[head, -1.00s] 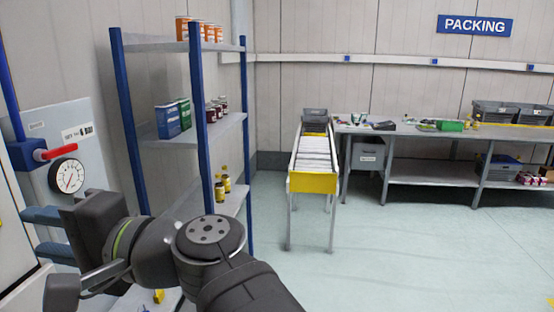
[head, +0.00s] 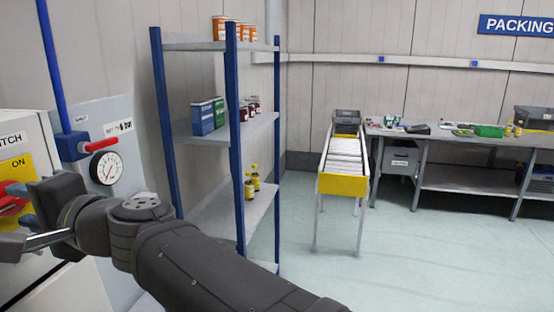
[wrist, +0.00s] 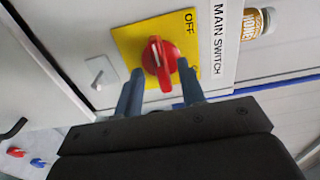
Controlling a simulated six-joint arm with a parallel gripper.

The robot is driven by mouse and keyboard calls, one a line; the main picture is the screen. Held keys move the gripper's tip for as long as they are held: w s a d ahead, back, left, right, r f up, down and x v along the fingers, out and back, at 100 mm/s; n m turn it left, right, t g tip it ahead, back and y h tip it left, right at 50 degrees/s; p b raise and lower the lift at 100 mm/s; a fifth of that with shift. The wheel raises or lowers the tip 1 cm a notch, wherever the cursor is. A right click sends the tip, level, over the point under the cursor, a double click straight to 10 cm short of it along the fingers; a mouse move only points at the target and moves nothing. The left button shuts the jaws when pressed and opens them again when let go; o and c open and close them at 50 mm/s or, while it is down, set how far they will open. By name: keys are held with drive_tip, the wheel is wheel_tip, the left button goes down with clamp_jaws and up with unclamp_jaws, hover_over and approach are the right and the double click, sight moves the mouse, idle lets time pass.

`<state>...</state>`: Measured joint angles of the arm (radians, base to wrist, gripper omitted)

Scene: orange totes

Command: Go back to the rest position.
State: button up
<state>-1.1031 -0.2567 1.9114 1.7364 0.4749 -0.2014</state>
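My gripper (head: 22,206) is at the left edge of the head view, in front of the red switch knob (head: 14,189) on its yellow plate (head: 20,165). In the wrist view, the two blue-grey fingers of my gripper (wrist: 160,72) stand apart, with the red knob (wrist: 158,62) showing between their tips. I see clear gaps beside the knob and nothing held; whether a tip touches it I cannot tell. The yellow plate (wrist: 128,40) reads OFF in the wrist view, beside a MAIN SWITCH label (wrist: 217,40).
A gauge (head: 106,168) and a red-handled valve (head: 98,146) are just right of the switch cabinet. A blue-post shelf (head: 232,130) with cans, boxes and bottles stands close behind my arm. Open floor (head: 400,260) lies to the right.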

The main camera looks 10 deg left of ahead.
drive_tip(key=shift+a, duration=1.05)
drive_tip(key=shift+d+m, duration=0.15)
drive_tip(key=shift+m, duration=0.45)
drive_tip(key=m, duration=0.4)
drive_tip(key=shift+r+m, duration=0.2)
drive_tip(key=shift+m, duration=0.2)
